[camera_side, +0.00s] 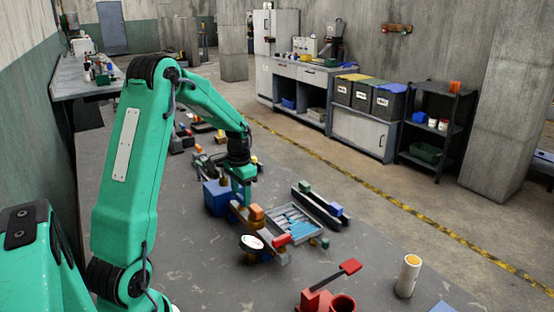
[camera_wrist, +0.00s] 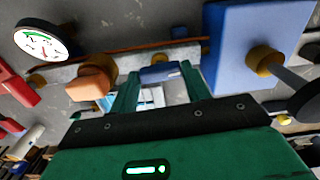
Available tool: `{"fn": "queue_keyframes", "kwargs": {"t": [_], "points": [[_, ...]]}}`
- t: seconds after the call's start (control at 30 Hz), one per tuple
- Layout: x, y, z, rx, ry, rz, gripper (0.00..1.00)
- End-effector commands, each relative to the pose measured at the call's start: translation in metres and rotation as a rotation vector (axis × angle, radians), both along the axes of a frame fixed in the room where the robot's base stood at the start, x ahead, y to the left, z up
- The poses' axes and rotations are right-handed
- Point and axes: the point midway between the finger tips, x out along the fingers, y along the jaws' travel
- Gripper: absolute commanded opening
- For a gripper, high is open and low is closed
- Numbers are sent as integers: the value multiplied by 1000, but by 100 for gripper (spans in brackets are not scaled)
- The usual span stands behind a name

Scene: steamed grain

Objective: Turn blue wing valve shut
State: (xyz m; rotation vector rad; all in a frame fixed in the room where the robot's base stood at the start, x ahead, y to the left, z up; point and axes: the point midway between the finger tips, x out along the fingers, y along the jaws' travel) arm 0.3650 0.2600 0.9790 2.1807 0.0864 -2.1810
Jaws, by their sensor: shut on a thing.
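The blue wing valve (camera_wrist: 160,74) sits on a grey bar (camera_wrist: 125,66) in the wrist view. My gripper (camera_wrist: 158,82) has its two green fingers on either side of it, shut on it. In the side view my gripper (camera_side: 243,201) points down at the far end of the same grey bar (camera_side: 270,235), beside a blue box (camera_side: 214,198). The valve is hidden there behind the fingers. The wing's exact angle is hard to tell.
Along the bar are an orange block (camera_side: 257,212), a red piece (camera_side: 281,241) and a round white gauge (camera_side: 252,243). A grey tray (camera_side: 318,233) of tools lies to the right. A red lever fixture (camera_side: 322,298) and a cream cylinder (camera_side: 407,278) stand nearer the camera.

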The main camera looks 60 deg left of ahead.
Motion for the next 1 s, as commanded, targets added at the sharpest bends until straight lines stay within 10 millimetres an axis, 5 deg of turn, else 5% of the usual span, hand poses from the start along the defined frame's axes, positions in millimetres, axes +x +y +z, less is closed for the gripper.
{"fn": "queue_keyframes", "kwargs": {"t": [1.0], "points": [[0,0,1,0,0,874,24]]}}
